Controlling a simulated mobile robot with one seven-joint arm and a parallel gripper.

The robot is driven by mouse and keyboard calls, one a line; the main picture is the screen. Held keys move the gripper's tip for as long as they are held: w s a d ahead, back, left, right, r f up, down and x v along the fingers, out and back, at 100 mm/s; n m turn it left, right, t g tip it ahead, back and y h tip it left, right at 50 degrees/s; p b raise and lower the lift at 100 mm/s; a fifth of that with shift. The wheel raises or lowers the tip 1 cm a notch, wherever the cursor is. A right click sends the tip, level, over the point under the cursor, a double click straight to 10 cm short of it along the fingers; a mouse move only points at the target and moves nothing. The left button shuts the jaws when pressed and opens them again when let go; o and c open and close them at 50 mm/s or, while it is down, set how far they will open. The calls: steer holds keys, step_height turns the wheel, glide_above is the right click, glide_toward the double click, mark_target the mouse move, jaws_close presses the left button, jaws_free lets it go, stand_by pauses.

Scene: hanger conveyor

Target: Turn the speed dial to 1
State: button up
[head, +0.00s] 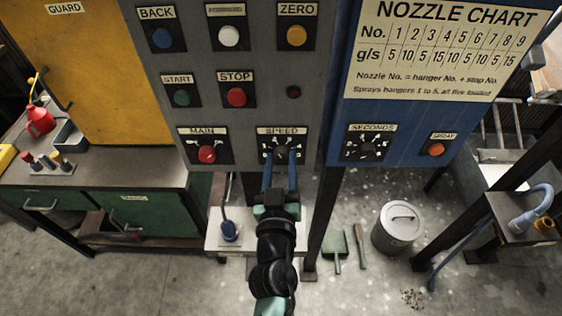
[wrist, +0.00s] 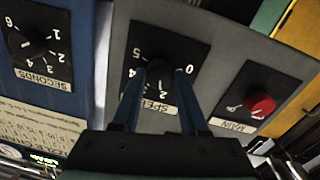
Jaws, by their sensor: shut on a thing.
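The speed dial (head: 280,147) is a black knob on a black plate marked SPEED, low on the grey control panel. My gripper (head: 280,157) reaches up to it from below with its two blue fingers shut on the knob, one on each side. In the wrist view, which is upside down, the speed dial (wrist: 160,67) shows between the fingertips. The figures 0, 2, 4 and 5 can be read around it; the 1 is hidden by a finger. I cannot tell which figure the pointer is at.
The red MAIN switch (head: 207,154) is close on the left and the SECONDS dial (head: 367,149) on the right. The red STOP button (head: 236,97) and green START button (head: 181,98) are above. A metal bin (head: 398,230) stands on the floor.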

jaws_close()
steer(key=n+b, duration=0.1)
steer(key=n, duration=0.3)
steer(key=shift+f+n, duration=0.1)
steer(key=shift+n, duration=0.2)
steer(key=n, duration=0.4)
steer(key=shift+n, duration=0.3)
steer(key=o, duration=1)
jaws_free()
